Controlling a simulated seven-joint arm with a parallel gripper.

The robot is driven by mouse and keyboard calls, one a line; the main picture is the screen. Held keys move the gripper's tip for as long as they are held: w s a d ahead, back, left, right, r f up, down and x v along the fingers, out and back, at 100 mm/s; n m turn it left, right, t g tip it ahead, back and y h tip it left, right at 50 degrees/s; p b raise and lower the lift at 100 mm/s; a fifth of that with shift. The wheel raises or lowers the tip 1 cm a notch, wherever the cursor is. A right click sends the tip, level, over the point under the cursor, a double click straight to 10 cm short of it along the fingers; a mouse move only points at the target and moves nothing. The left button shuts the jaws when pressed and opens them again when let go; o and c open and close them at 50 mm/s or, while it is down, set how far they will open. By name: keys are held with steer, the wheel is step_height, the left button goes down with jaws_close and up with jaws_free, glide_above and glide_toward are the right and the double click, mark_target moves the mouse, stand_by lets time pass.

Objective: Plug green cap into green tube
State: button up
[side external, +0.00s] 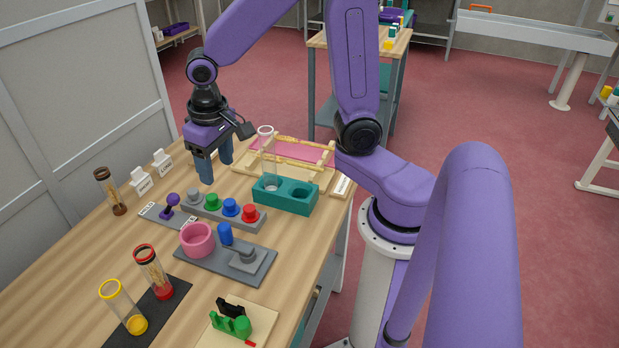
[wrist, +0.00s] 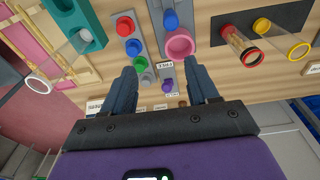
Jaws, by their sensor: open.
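The green cap (side external: 212,202) sits in a grey rack between a grey cap and a blue cap; the green cap also shows in the wrist view (wrist: 139,63). A clear tube with a white rim (side external: 269,155) stands upright in one hole of a teal block (side external: 293,206); the tube also shows in the wrist view (wrist: 57,62). I see no green colouring on any tube. My gripper (side external: 216,172) points down above the table, behind the cap rack, with its fingers apart and nothing between them. The fingers also show in the wrist view (wrist: 162,74).
A purple joystick (side external: 172,202) stands beside the rack. Red-rimmed (side external: 152,270) and yellow-rimmed (side external: 122,305) tubes stand at the front left. A wooden frame (side external: 245,172) lies behind the teal block.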

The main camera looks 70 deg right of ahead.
steer(key=s+r+n+g, duration=0.1)
steer(key=s+n, duration=1.2)
steer(key=s, duration=0.7)
steer(key=shift+r+y, duration=0.3)
steer(key=shift+y, duration=0.1)
steer(key=shift+o, duration=0.6)
steer(key=shift+a, duration=0.1)
